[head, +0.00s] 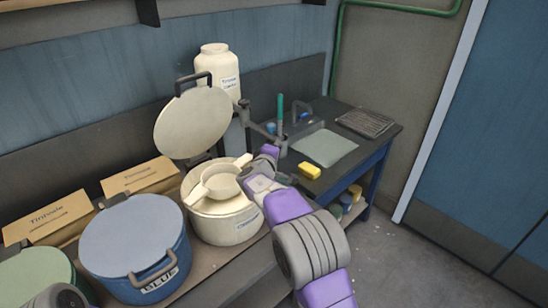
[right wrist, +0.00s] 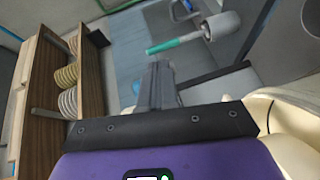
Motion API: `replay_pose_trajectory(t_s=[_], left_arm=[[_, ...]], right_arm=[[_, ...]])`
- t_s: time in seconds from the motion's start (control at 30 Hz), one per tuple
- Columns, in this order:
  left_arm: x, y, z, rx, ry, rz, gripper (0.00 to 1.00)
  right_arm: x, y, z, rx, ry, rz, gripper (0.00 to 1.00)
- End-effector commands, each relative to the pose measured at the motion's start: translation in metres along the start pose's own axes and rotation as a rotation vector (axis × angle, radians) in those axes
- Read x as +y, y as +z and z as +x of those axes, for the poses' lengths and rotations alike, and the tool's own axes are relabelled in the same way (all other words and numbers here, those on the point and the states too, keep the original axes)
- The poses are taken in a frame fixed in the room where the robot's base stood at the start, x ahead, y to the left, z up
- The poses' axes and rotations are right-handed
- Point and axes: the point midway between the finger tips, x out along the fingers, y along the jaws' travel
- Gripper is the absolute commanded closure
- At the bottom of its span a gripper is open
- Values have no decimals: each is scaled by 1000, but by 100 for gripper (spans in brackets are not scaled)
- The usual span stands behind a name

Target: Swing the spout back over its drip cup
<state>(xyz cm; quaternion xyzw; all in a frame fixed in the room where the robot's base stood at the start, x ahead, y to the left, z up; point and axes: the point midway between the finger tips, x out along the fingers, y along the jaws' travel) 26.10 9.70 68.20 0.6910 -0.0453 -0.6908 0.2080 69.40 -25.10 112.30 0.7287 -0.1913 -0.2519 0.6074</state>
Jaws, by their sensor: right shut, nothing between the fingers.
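A dark grey jointed arm (head: 258,128), which looks like the spout, reaches right from a grey post behind the cream pot (head: 225,222). Its far end lies near the green-handled tool. I cannot pick out a drip cup for sure; a small blue cup-like thing (head: 271,128) shows close to that arm. My right gripper (head: 281,149) is just in front of the grey arm, beside the pot's back right; I cannot tell whether they touch. In the right wrist view its fingers (right wrist: 158,85) are shut and empty. My left gripper does not show clearly.
The cream pot's round lid (head: 192,122) stands raised, and a cream handled bowl (head: 221,181) rests on its rim. A blue lidded pot (head: 135,245) stands left. A yellow block (head: 310,170) and grey mat (head: 324,147) lie on the dark table. Floor is clear at right.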

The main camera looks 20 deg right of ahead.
Motion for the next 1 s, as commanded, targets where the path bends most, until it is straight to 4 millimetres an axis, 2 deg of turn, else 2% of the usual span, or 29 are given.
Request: replay_pose_trajectory(t_s=[0.7,0.87,1.0], left_arm=[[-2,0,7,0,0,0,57],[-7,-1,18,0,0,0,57],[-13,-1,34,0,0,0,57]], right_arm=[[2,7,6,-7,3,1,100],[1,6,-5,-1,3,4,100],[0,4,-24,15,-1,4,100]])
